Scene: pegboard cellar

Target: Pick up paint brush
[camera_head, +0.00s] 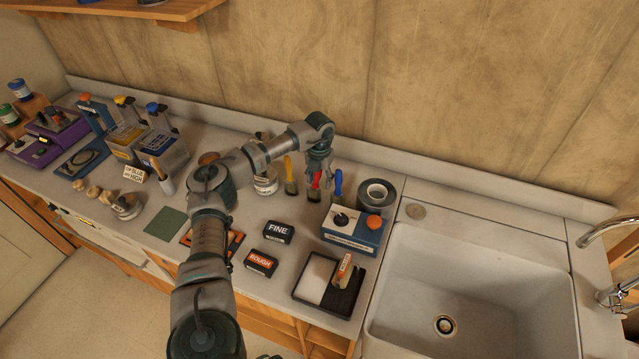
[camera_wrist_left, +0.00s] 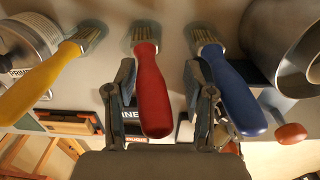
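Three paint brushes stand handle-up, bristles down, on the counter. One has a yellow handle (camera_head: 288,168), one a red handle (camera_head: 315,181) and one a blue handle (camera_head: 338,184). My left gripper (camera_head: 317,166) reaches down from above at the red brush and hides part of it. In the left wrist view, the red brush (camera_wrist_left: 152,92) sits between the two open fingers of my left gripper (camera_wrist_left: 158,82), with a gap on each side. The yellow brush (camera_wrist_left: 45,80) is outside the left finger. The blue brush (camera_wrist_left: 232,92) is outside the right finger, close to it.
A tin (camera_head: 266,182) is on the left. FINE (camera_head: 278,232) and ROUGH (camera_head: 261,263) blocks and a black tray (camera_head: 300,293) lie nearer; a sink (camera_head: 480,290) is right.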

